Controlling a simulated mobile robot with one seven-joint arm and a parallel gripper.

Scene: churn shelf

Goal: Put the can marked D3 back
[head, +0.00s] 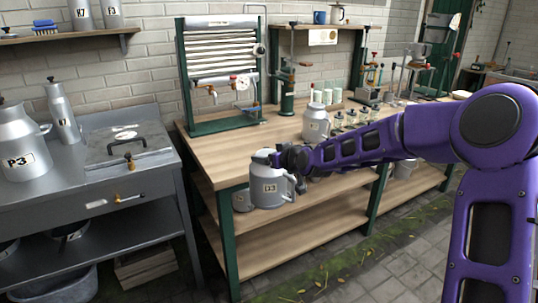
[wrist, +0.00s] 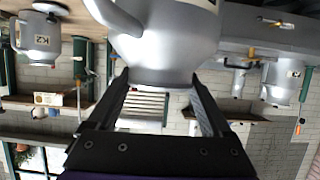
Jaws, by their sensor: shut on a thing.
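My gripper (head: 283,158) is shut on a grey metal can (head: 268,190) and holds it upright in front of the bench's near edge. Its label ends in 3, but the first letter is too small to read surely. No other label in view clearly reads D3.
The wooden bench (head: 225,172) carries a can marked K2 (head: 316,122), jars and a roller frame. A can marked P3 (head: 22,145) stands on the metal counter at left. A wall shelf (head: 70,37) holds two cans and a brush. Another can (head: 242,200) shows behind the held one.

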